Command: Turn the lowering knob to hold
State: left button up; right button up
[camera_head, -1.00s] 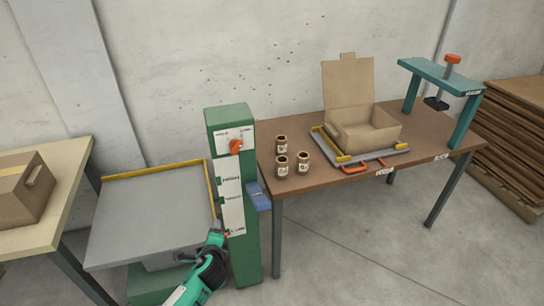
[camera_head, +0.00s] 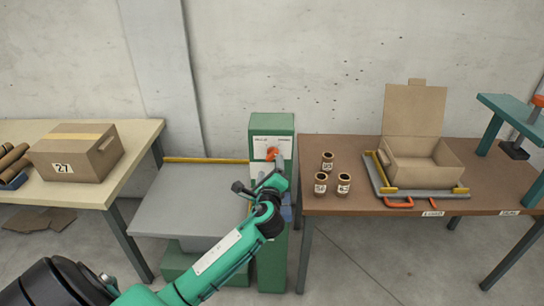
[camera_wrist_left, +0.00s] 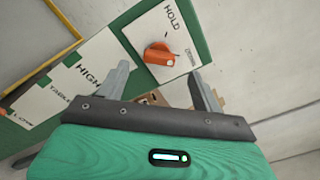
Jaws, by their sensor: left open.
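The orange lowering knob (camera_head: 271,154) sits on a white label plate near the top of the green column (camera_head: 271,123). In the left wrist view the knob (camera_wrist_left: 158,54) lies just beyond my fingertips, on a plate with the word HOLD above it. Its pointer setting is hard to make out. My left gripper (camera_head: 266,178) is in front of the column, just below the knob; in the wrist view its two fingers (camera_wrist_left: 160,78) are apart with nothing between them, and the knob is not held. My right gripper is not in view.
The grey lift table (camera_head: 185,205) stands left of the column. A brown table (camera_head: 380,206) with several paper tubes and an open carton (camera_head: 420,148) stands to the right. A cream table (camera_head: 130,160) with box 27 (camera_head: 75,152) stands to the left.

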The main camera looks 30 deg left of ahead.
aim_at(271, 157)
pick_arm(q)
jog(key=x, duration=0.6)
jog(key=shift+p, duration=0.35)
jog(key=c, duration=1)
